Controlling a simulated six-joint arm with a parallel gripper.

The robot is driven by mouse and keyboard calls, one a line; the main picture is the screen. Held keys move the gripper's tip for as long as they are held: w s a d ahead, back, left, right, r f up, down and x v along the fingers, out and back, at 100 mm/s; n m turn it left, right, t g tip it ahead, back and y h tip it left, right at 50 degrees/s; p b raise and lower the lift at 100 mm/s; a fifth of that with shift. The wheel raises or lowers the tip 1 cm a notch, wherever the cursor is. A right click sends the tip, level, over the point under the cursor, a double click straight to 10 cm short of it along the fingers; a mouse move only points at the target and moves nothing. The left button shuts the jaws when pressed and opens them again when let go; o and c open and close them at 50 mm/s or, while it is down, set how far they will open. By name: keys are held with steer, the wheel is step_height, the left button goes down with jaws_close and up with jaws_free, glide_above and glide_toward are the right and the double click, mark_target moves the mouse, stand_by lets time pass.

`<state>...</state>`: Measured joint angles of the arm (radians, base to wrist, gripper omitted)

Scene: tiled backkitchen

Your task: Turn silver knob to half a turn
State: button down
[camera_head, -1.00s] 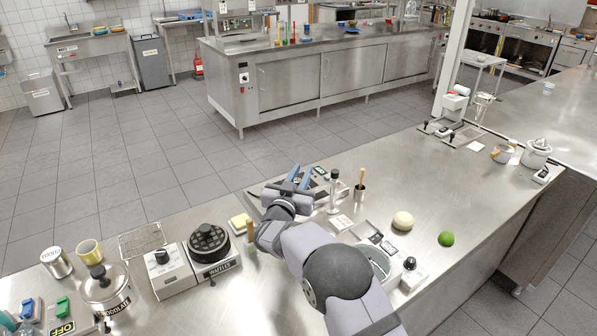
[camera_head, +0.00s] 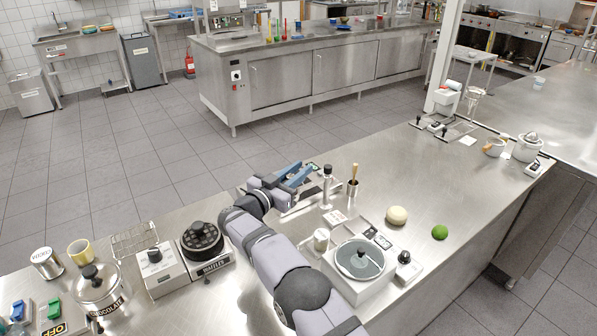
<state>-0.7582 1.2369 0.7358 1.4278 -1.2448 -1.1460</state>
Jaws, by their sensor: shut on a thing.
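My gripper (camera_head: 299,175) has blue fingers and reaches over a flat grey panel (camera_head: 311,198) on the steel counter, left of a pepper-mill-like silver and black upright piece (camera_head: 327,184). The fingers point up and to the right in the picture, close together and low over the panel. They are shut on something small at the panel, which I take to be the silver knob. The knob itself is hidden by the fingers and the wrist, so its angle cannot be seen.
A wooden-handled tool in a cup (camera_head: 352,187) stands right of the panel. A white machine with a round plate (camera_head: 345,283) is beside my arm. A waffle iron (camera_head: 205,240) stands left. A pale ball (camera_head: 396,215) and a green ball (camera_head: 439,232) lie right.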

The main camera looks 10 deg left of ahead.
mark_target(287, 179)
steer(key=shift+r, duration=0.1)
steer(key=c, duration=1.6)
jaws_free()
steer(key=shift+o, duration=0.2)
steer(key=shift+s+a+b, duration=0.3)
steer(key=shift+s, duration=0.25)
steer(key=shift+b+v, duration=0.95)
steer(key=shift+v, duration=2.1)
